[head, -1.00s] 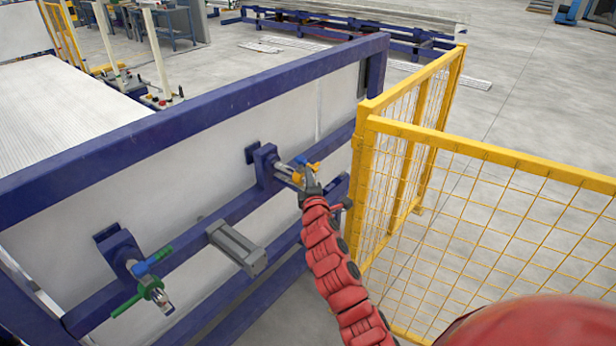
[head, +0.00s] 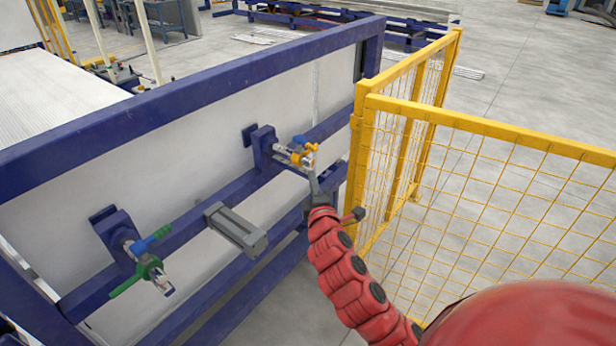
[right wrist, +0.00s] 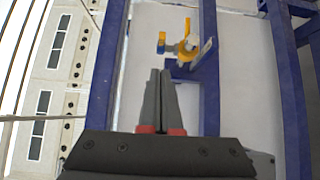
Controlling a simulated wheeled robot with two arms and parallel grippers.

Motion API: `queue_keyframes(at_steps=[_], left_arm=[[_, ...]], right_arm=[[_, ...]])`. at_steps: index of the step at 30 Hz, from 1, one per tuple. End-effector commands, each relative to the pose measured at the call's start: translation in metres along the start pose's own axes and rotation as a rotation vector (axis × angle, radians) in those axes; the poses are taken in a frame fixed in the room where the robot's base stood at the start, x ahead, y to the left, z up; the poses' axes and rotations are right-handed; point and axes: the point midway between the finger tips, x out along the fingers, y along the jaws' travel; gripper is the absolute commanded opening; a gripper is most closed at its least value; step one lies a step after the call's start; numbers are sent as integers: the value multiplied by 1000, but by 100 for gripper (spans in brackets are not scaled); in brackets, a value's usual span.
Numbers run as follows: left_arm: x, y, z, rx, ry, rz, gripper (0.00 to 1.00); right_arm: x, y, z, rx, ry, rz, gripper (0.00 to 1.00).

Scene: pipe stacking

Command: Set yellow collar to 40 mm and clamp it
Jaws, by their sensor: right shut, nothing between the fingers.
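The yellow collar (head: 297,156) sits on a short shaft that sticks out of a blue bracket (head: 264,146) on the frame's rail. A blue piece (head: 299,140) shows just behind it. In the right wrist view the yellow collar (right wrist: 184,48) is ahead of the fingers, with a yellow lever to its upper side. My right gripper (head: 311,172) is shut and empty, just in front of the collar; in the wrist view its fingertips (right wrist: 160,72) appear apart from it. No scale marking is readable. My left gripper is not in view.
A yellow mesh fence (head: 480,190) stands close to my right arm.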

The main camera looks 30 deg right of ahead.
Motion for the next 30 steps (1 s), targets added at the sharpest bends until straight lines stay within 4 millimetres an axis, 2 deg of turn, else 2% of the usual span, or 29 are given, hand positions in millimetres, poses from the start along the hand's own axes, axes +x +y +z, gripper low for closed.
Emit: queue_keyframes(at_steps=[9, 14, 17, 19, 21, 24, 27, 30], left_arm=[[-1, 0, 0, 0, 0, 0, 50], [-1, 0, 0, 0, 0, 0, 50], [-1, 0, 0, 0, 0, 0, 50], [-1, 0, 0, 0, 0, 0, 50], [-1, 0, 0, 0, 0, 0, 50], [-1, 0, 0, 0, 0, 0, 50], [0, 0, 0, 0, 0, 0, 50], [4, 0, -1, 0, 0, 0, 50]], right_arm=[[-3, 0, 1, 0, -1, -2, 0], [-3, -3, -7, 28, 32, 10, 27], [-7, -7, -31, 117, 133, 48, 45], [-15, -11, -54, 217, 238, 86, 48], [-30, -10, -81, 346, 368, 139, 48], [-59, -6, -110, 544, 547, 217, 48], [-97, 1, -127, 738, 713, 295, 48], [-137, 14, -132, 912, 859, 379, 48]])
